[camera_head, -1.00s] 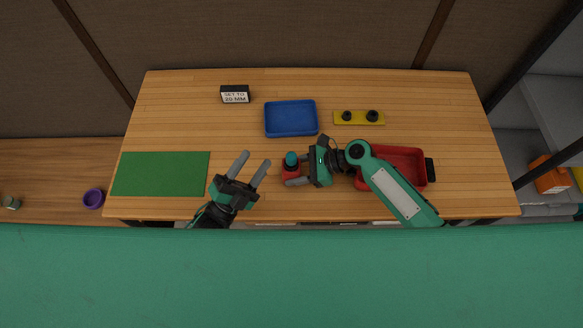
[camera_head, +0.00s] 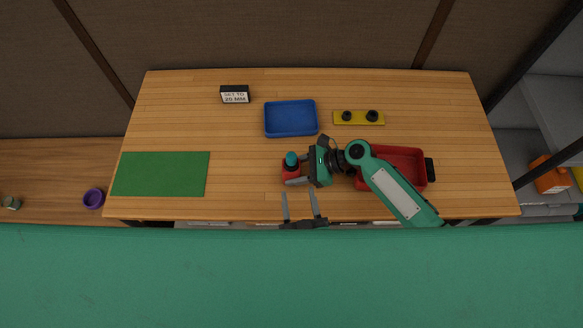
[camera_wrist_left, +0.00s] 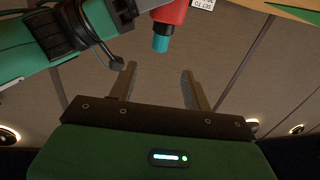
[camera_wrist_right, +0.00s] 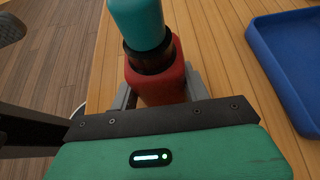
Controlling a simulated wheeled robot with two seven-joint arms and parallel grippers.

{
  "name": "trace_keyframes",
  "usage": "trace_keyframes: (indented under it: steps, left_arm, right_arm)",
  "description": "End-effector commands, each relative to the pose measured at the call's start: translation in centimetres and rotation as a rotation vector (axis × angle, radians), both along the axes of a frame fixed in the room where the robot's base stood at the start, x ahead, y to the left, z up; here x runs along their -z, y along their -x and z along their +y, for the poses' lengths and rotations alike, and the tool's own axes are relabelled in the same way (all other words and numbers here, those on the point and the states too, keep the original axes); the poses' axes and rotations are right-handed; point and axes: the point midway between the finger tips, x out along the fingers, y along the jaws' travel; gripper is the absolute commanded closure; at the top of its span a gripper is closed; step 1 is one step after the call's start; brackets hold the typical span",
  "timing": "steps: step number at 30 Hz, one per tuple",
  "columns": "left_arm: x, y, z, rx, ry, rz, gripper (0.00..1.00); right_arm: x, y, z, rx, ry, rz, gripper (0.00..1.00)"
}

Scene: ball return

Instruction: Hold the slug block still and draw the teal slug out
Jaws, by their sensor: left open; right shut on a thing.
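The slug block (camera_head: 290,173) is red and stands on the table near the front middle. The teal slug (camera_head: 291,158) sticks up out of its top, with a dark ring at its base in the right wrist view (camera_wrist_right: 138,22). My right gripper (camera_head: 295,172) is shut on the red block (camera_wrist_right: 157,86) from the right, with a finger along each side. My left gripper (camera_head: 300,194) is open and empty at the table's front edge, just below the block in the picture. In the left wrist view, the slug (camera_wrist_left: 161,43) lies beyond and between the open fingers (camera_wrist_left: 158,78), apart from them.
A blue tray (camera_head: 291,133) lies behind the block. A red bin (camera_head: 421,153) stands to the right under my right arm. A yellow plate (camera_head: 344,123) with two black knobs, a "SET TO 20 MM" sign (camera_head: 235,94) and a green mat (camera_head: 160,174) lie farther off.

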Motion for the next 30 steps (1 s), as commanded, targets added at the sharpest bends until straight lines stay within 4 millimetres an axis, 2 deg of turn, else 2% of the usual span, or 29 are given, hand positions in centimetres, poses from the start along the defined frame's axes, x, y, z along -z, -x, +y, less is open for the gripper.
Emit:
trace_keyframes:
  steps: [5, 21, 30]
  left_arm:
    - [0.0, -1.5, 0.2, -0.001, 0.003, 0.001, 0.51]
    - [0.0, -9.3, 1.4, 0.0, 0.001, -0.001, 0.51]
    - [0.0, -11.5, 1.8, 0.0, 0.002, 0.001, 0.51]
  right_arm:
    - [0.0, 0.0, 0.0, 0.0, 0.0, 0.0, 0.82]
    - [0.0, 0.0, 0.0, 0.0, 0.0, 0.0, 0.82]
    - [0.0, 0.0, 0.0, 0.0, 0.0, 0.0, 0.82]
